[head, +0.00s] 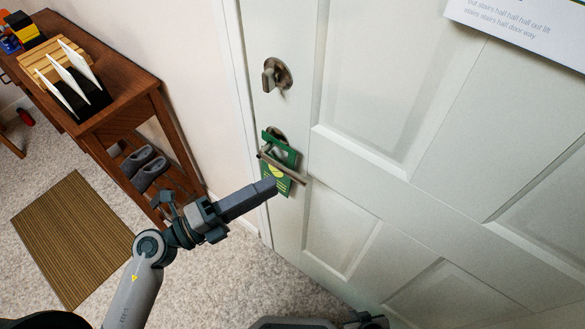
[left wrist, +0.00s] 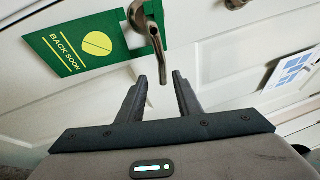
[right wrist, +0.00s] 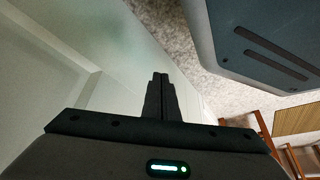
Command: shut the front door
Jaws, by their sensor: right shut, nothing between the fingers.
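The white panelled front door (head: 345,210) fills the right of the head view, its left edge close to the frame; I cannot tell whether it is latched. Its lever handle (head: 285,170) carries a green hanger (head: 277,185), which reads "BACK SOON" in the left wrist view (left wrist: 75,45). My left gripper (head: 272,188) is just in front of the handle. In the left wrist view its fingers (left wrist: 158,80) are open, with the lever's free end (left wrist: 156,62) near the gap between the tips; contact cannot be told. My right gripper (right wrist: 160,78) is shut and empty beside the door face.
A round thumb-turn lock (head: 276,75) sits above the handle. A wooden table (head: 110,125) with a letter rack (head: 75,90) stands at left, grey slippers (head: 148,168) on its lower shelf. A brown mat (head: 75,238) lies on the carpet. A notice (head: 535,25) is on the door.

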